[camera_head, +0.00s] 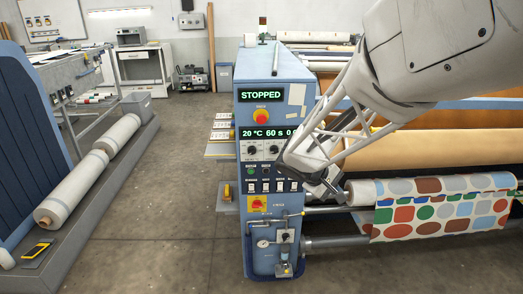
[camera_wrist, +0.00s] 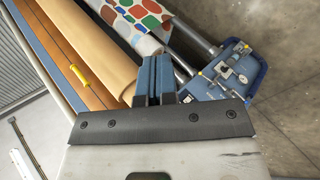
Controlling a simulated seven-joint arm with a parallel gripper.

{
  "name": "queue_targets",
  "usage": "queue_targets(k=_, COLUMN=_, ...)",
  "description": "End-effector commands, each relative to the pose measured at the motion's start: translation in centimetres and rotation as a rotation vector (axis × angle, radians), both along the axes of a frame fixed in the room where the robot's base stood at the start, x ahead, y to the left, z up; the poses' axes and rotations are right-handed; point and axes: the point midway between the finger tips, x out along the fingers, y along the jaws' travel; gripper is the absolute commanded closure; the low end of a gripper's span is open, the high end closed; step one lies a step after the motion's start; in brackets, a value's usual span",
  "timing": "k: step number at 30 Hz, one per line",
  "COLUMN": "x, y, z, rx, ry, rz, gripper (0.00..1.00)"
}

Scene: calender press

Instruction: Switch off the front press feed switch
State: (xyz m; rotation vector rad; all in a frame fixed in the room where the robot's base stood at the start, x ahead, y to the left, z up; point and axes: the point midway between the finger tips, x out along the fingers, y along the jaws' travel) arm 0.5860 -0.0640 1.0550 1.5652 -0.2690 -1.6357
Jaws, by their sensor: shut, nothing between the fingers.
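The blue press end panel (camera_head: 241,215) stands in the middle of the head view. A row of small switches (camera_head: 280,186) sits on its face below two round knobs; their labels are too small to read, so I cannot tell which is the front press feed switch or how it is set. My gripper (camera_head: 334,196) is just right of the panel, in front of the rollers, apart from the switches. In the wrist view my gripper's blue fingers (camera_wrist: 155,72) are together and empty. The panel's lower end also shows there (camera_wrist: 247,84), but no switch is clear.
A display reading STOPPED (camera_head: 261,95) and a red emergency button (camera_head: 262,117) are higher on the panel. A yellow-and-red rotary switch (camera_head: 257,203) and pipework (camera_head: 285,240) are below. Patterned fabric (camera_head: 440,215) hangs right.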

Motion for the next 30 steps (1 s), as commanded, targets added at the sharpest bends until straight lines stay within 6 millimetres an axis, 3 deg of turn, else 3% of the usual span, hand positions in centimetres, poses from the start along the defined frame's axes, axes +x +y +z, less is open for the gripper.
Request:
queue_targets(k=14, x=8.9, y=1.1, z=-5.7, rx=-0.205, ry=0.043, rz=0.185, gripper=1.0)
queue_targets(k=30, x=18.0, y=4.1, z=-14.1, rx=-0.402, ry=0.066, rz=0.43, gripper=1.0)
